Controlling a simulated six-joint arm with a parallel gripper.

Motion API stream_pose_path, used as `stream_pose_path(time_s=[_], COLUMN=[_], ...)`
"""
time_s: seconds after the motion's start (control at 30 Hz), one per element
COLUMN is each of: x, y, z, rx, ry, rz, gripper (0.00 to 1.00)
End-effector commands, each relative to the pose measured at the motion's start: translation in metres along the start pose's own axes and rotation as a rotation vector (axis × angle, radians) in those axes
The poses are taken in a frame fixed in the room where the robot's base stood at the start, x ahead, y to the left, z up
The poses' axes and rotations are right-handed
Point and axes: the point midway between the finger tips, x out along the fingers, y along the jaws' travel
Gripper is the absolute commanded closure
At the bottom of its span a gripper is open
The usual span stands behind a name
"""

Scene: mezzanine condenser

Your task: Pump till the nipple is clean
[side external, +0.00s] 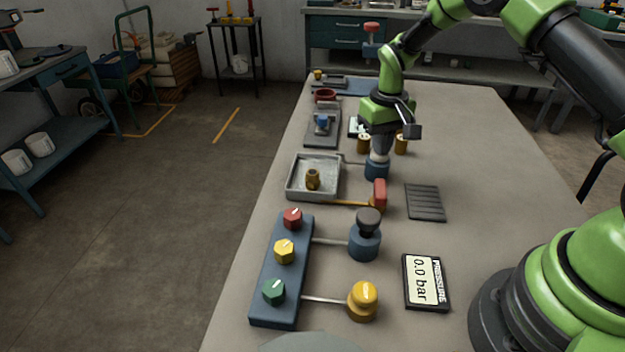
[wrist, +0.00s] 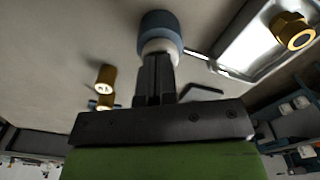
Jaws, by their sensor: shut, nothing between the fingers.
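The brass nipple (side external: 313,179) stands in a grey metal tray (side external: 291,186) and looks dull brown in the side view. In the wrist view the nipple (wrist: 293,31) shows its open end, with the tray (wrist: 262,48) around it. The pump (side external: 377,170) has a blue base and a pale top, and a thin line runs from it to the tray. My gripper (side external: 380,142) is shut and empty above the pump's top. In the wrist view its fingertips (wrist: 157,60) overlap the pale part of the pump (wrist: 161,25); I cannot tell if they touch.
Two brass parts (side external: 401,145) (side external: 363,146) stand behind the pump.

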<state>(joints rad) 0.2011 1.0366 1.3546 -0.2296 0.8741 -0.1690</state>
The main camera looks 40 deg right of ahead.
Motion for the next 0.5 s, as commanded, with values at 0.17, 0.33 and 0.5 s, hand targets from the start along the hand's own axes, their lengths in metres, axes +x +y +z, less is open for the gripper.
stream_pose_path(time_s=[0.17, 0.33, 0.5], x=[-0.004, -0.018, -0.033], y=[0.0, 0.0, 0.0], z=[0.0, -0.001, -0.001], rx=[0.0, 0.001, -0.001], ry=[0.002, 0.002, 0.003], rz=[0.0, 0.0, 0.0], gripper=[1.0, 1.0, 1.0])
